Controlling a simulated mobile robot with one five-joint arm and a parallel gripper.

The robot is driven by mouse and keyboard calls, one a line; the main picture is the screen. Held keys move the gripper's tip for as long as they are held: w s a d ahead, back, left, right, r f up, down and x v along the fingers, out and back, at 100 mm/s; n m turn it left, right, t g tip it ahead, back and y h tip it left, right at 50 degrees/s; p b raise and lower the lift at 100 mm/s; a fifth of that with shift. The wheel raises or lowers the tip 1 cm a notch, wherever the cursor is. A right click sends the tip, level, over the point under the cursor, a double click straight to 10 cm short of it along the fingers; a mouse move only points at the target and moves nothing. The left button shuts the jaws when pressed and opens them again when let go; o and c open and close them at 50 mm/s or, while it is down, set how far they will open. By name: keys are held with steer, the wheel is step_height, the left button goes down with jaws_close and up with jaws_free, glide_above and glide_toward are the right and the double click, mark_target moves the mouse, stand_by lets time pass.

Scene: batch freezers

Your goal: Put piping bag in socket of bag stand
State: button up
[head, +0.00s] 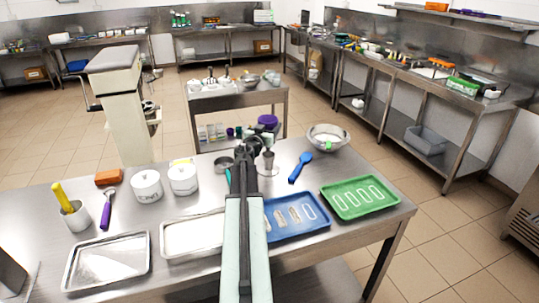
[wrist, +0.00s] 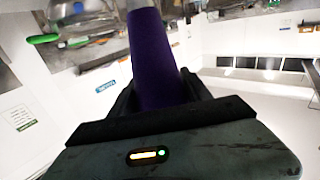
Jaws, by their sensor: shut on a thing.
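My gripper (head: 262,135) is raised over the far edge of the steel table in the head view. In the wrist view it is shut on a tapered purple piece, which I take to be the piping bag (wrist: 155,55). A grey end shows at the top of that piece. A small grey metal holder (head: 268,167) stands just below and right of the gripper, partly hidden by my arm. I cannot tell whether it is the bag stand, and no socket shows clearly.
The steel table (head: 325,170) bears two white pots, a grey cup (head: 75,216) with a yellow item, and a purple-handled tool (head: 107,208). White, blue and green trays (head: 360,196) line its front. A metal bowl (head: 328,137) stands at back right.

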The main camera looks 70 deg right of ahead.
step_height(320, 180, down, 8)
steer(key=b, duration=0.6)
steer(key=shift+s+d, duration=0.1)
steer(key=shift+s, duration=0.05)
steer(key=shift+r, duration=0.3)
steer(key=o, duration=1.3)
steer(key=shift+o, duration=0.2)
steer(key=a, duration=1.2)
steer(key=shift+r, duration=0.15)
